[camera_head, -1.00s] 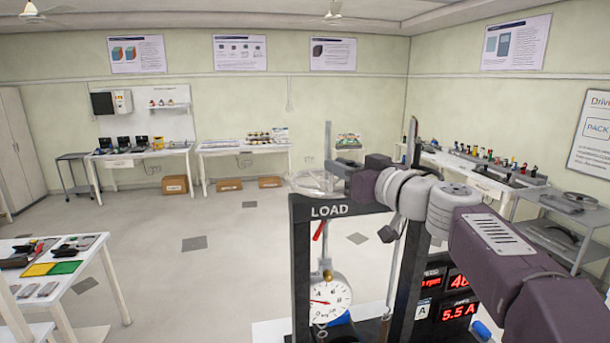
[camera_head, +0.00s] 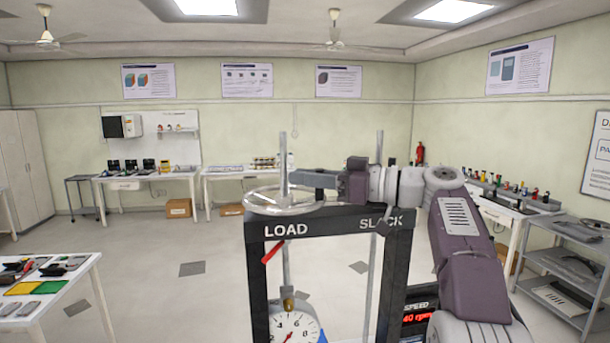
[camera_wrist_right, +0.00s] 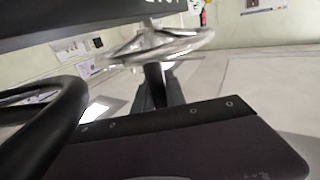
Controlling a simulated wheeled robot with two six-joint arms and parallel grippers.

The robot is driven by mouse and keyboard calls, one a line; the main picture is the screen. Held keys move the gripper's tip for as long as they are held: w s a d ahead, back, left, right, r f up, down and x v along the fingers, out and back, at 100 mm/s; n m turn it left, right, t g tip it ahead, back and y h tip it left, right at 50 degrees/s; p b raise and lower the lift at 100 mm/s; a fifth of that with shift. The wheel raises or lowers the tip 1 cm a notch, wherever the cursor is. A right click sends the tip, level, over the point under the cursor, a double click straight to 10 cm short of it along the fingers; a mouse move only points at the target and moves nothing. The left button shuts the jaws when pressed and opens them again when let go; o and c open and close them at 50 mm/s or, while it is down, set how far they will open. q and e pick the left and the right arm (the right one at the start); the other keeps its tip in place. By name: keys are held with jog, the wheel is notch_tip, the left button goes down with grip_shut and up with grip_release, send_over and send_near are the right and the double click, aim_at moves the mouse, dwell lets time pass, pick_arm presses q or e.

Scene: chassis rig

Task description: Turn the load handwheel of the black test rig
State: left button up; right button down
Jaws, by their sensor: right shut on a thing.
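The load handwheel (camera_head: 258,203) is a silver spoked ring on top of the black test rig (camera_head: 330,222), above the "LOAD" label, with a vertical screw through its middle. It also shows in the wrist view (camera_wrist_right: 190,42). My right gripper (camera_head: 300,179) reaches in from the right and is shut on the handwheel; its fingertips lie near the hub and screw, and the exact contact is hard to see. A white dial gauge (camera_head: 293,328) with a red needle hangs under the crossbeam, cut off at the bottom. My left gripper is out of view.
A second rod (camera_head: 378,145) rises at the "SLACK" side, behind my right arm. A red-digit speed display (camera_head: 416,318) sits low at the rig's right. Benches stand along the walls, a white table (camera_head: 70,290) at left. The floor between is clear.

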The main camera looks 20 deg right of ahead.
jog(key=shift+r+n+g+y+p, duration=0.1)
jog(key=shift+n+g+y+p, duration=0.4)
jog(key=shift+g+p, duration=0.15)
jog(key=shift+g, duration=0.25)
jog(key=c, duration=1.4)
grip_release()
jog(key=shift+w, duration=0.1)
jog(key=shift+o, duration=0.2)
jog(key=v, duration=0.9)
